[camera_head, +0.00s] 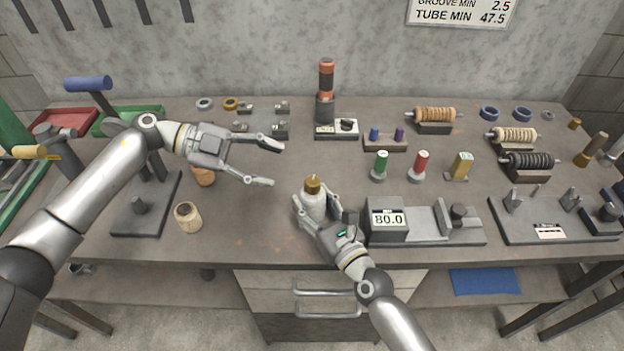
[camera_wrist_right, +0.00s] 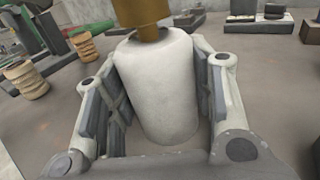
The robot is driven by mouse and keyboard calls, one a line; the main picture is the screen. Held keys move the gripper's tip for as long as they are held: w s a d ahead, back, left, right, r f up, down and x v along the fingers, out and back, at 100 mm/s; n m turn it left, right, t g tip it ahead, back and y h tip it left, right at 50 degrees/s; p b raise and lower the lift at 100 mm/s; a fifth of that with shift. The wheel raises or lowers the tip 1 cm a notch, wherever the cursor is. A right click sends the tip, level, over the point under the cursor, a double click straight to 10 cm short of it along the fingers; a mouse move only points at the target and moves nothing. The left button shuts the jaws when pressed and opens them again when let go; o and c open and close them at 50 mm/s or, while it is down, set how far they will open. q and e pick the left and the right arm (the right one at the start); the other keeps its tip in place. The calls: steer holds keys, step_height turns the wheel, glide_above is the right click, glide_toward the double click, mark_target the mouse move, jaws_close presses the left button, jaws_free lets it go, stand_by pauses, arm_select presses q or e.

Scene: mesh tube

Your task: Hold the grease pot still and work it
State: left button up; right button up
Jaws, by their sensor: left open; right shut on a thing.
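The grease pot (camera_head: 314,204) is a white cylinder with a brass-coloured top (camera_head: 313,184). It stands upright near the front middle of the bench. My right gripper (camera_head: 318,208) is shut on its white body; in the right wrist view the pot (camera_wrist_right: 158,85) sits between the two fingers, with the brass top cut off by the upper edge. My left gripper (camera_head: 278,164) is open and empty, up and to the left of the pot, its fingers pointing right. Whether the pot's base touches the bench is hidden in the head view.
Two tan cups, one nearer the front (camera_head: 188,216) and one under my left gripper (camera_head: 204,176), stand left. Bench between cups and pot is clear.

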mark_target(306, 180)
arm_select(q)
steer(key=d+f+n, duration=0.1)
steer(key=d+n, duration=0.1)
steer(key=d, duration=0.1)
steer(key=d+f+n+t, duration=0.1)
steer(key=d+f+n, duration=0.1)
steer(key=d+n, duration=0.1)
steer(key=d+f+n, duration=0.2)
steer(key=d+n, duration=0.1)
steer(key=shift+s+y, duration=0.15)
steer(key=shift+y, duration=0.25)
stand_by(0.4)
steer(key=c, duration=1.1)
steer(key=shift+o, duration=0.2)
